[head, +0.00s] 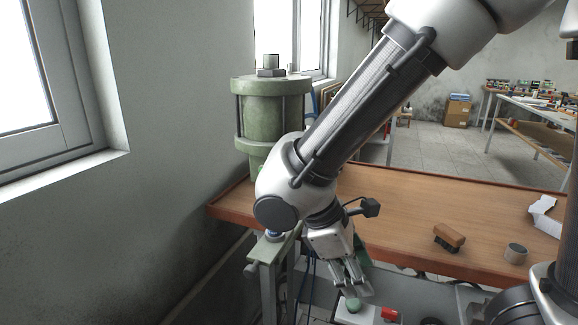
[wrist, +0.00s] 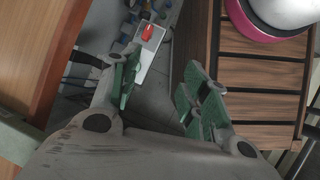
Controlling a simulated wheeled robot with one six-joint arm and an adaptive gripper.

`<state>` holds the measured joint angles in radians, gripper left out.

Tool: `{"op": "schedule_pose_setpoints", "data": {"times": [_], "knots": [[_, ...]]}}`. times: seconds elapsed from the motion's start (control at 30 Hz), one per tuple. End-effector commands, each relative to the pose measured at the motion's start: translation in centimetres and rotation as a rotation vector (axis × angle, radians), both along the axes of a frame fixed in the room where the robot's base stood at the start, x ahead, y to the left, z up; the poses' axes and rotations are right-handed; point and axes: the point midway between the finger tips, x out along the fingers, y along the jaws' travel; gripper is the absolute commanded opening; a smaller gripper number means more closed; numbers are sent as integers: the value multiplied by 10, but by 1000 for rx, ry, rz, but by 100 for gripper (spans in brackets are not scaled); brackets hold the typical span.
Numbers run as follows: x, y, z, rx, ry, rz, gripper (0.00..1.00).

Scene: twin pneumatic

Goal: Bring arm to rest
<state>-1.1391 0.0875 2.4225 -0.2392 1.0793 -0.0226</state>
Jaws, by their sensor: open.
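My gripper (head: 356,288) points down in front of the wooden bench, low in the head view. In the wrist view my gripper (wrist: 158,92) has its two green-padded fingers apart, with nothing between them. A rounded green part (head: 351,304) shows just below the fingertips in the head view; I cannot tell whether they touch. My arm reaches down from the upper right, its elbow bent close to the bench's left end.
A green cylinder (head: 272,112) stands at the bench's (head: 400,205) left end, behind my arm. A brush (head: 449,238), a small round tin (head: 515,253) and white paper (head: 545,216) lie at right. A red part (head: 389,313) sits right of my gripper. The bench's middle is clear.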

Motion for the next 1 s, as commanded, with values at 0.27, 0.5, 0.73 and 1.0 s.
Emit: {"op": "schedule_pose_setpoints", "data": {"times": [0.27,0.5,0.73,1.0], "knots": [[21,-102,62,438,-170,-638,46],[8,-191,109,639,-434,-1015,46],[-7,-238,132,675,-606,-1188,46],[-9,-245,132,665,-618,-1219,46]]}}
